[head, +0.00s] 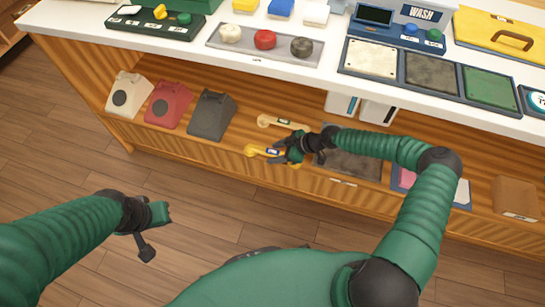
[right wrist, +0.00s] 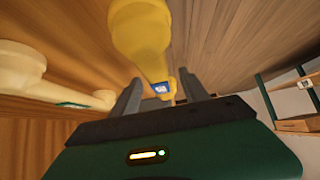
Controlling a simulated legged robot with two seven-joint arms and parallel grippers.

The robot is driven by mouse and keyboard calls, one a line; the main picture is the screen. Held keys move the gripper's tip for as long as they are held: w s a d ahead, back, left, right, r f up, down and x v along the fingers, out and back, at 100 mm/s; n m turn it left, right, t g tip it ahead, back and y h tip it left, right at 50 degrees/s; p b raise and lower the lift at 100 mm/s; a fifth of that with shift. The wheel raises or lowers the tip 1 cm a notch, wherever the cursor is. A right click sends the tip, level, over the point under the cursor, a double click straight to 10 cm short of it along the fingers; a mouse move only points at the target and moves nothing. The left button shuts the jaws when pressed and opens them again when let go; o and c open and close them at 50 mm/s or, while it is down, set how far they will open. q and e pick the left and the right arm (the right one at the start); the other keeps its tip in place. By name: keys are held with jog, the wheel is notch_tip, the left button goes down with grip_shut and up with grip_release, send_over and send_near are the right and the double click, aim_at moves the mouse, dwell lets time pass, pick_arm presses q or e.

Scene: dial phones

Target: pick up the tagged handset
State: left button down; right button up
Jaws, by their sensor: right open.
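A yellow handset (head: 255,150) with a blue tag lies on the lower wooden shelf. A cream handset (head: 266,121) with a small green-edged tag lies behind it. My right gripper (head: 283,150) is at the yellow handset's right part. In the right wrist view the yellow handset (right wrist: 142,35) extends between the open fingers of my right gripper (right wrist: 160,80), its blue tag (right wrist: 161,88) facing the camera. Contact cannot be told. The cream handset (right wrist: 20,70) is left of the fingers there. My left gripper (head: 146,228) is over the floor, away from the shelf; its jaw state is unclear.
Cream (head: 128,93), red (head: 168,103) and dark grey (head: 211,113) phone bases stand left on the shelf. A dark mat (head: 350,164) lies right of my right gripper, and a brown box (head: 515,197) stands far right. The white counter (head: 190,52) overhangs the shelf.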

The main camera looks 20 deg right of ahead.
jog(key=shift+x, duration=1.1)
jog(key=shift+d, duration=0.15)
grip_shut()
jog(key=shift+r, duration=0.1)
